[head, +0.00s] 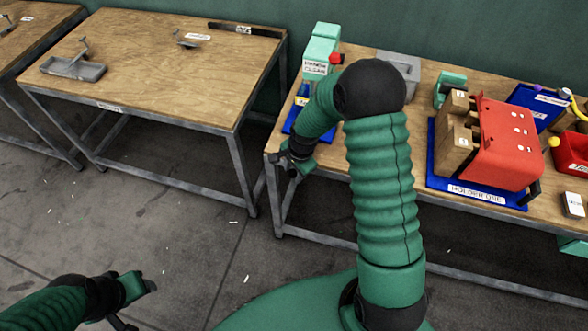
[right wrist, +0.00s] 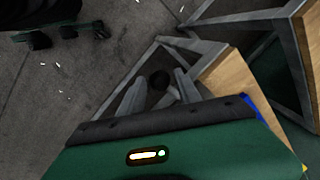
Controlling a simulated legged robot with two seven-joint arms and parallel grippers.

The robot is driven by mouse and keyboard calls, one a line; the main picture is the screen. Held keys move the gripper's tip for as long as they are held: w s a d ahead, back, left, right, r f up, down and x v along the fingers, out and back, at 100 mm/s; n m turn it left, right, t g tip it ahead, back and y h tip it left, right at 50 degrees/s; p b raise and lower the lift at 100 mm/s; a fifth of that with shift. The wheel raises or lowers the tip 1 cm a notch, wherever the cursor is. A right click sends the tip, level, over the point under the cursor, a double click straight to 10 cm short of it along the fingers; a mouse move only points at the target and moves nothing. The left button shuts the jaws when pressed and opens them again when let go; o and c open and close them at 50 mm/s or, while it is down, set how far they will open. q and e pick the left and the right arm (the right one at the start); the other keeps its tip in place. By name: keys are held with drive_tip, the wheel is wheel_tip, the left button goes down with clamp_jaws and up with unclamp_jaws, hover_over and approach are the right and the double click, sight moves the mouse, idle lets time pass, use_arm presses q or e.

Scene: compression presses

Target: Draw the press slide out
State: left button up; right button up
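A press with a pale green head (head: 322,46), a red knob and a blue base (head: 296,128) stands at the left end of the right table. My right arm hides much of it, so I cannot make out its slide. My right gripper (head: 285,160) is just off that table's front left corner. In the right wrist view its two grey fingers (right wrist: 160,92) stand apart. My left gripper (head: 138,300) is low at the left, over the floor.
The right table (head: 420,222) also holds a blue tray marked HOLDER ONE (head: 478,194) with a red block (head: 510,142), a grey block (head: 400,67), and blue and red bins. A mostly bare wooden table (head: 150,50) stands left with a grey fixture (head: 74,68). Floor lies between.

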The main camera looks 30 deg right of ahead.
drive_tip(key=shift+o, duration=0.7)
drive_tip(key=shift+w+d, duration=0.1)
drive_tip(key=shift+r, duration=0.1)
drive_tip(key=s+r, duration=0.3)
drive_tip(key=r, duration=1.3)
drive_tip(key=shift+d+r, duration=0.15)
drive_tip(key=shift+d, duration=0.1)
drive_tip(key=shift+s, duration=0.1)
drive_tip(key=s+a+f+n, duration=0.4)
drive_tip(key=s+a+n, duration=0.6)
drive_tip(key=n, duration=0.6)
drive_tip(key=shift+s+a+f+n, duration=0.3)
drive_tip(key=shift+s+a, duration=0.05)
drive_tip(key=shift+s, duration=0.2)
drive_tip(key=shift+s, duration=0.1)
